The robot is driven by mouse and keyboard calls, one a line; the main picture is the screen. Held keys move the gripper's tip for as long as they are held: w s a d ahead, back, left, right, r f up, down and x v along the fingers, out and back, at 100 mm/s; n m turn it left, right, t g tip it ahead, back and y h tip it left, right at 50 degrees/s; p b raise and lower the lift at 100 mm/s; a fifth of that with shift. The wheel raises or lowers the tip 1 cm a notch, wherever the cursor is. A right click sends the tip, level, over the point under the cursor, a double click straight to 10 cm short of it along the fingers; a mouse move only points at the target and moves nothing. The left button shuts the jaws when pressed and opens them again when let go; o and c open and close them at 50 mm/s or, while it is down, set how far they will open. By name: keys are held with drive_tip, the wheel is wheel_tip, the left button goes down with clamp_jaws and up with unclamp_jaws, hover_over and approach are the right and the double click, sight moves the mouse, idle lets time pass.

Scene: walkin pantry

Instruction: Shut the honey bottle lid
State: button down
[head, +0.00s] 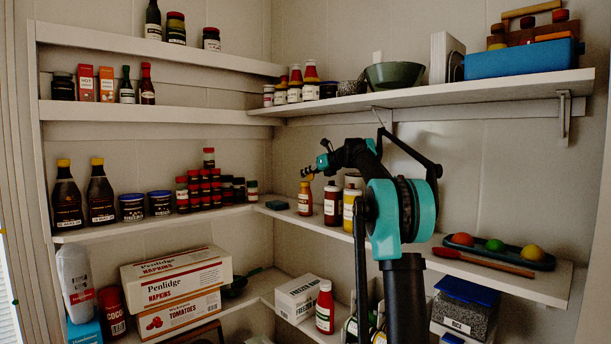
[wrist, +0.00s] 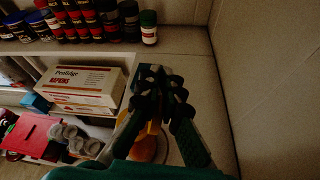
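The honey bottle (head: 305,201) is a small amber bottle with an orange-yellow top, standing upright near the left end of the right-hand middle shelf. In the wrist view its amber body (wrist: 147,149) shows partly between and behind my fingers, with a bit of yellow above it. My gripper (head: 308,171) is just above the bottle's top in the head view. In the wrist view my gripper (wrist: 161,82) has its dark fingertips together, and I see nothing held between them. The fingers hide much of the top, so I cannot tell the lid's angle or whether they touch it.
A napkin box (head: 176,267) sits lower left.

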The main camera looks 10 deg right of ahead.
drive_tip(key=n+t+h, duration=0.1)
drive_tip(key=n, duration=0.2)
drive_tip(key=s+a+n+t+h, duration=0.1)
drive_tip(key=n+h, duration=0.1)
drive_tip(key=n, duration=0.1)
drive_tip(key=a+n+t+h, duration=0.1)
drive_tip(key=n+t, duration=0.1)
drive_tip(key=shift+s+a+f+n, duration=0.25)
drive_tip(key=shift+s+f+n, duration=0.1)
drive_tip(key=shift+s+n, duration=0.05)
idle(0.4)
idle(0.3)
drive_tip(key=c, duration=1.7)
unclamp_jaws()
drive_tip(key=shift+r, duration=0.1)
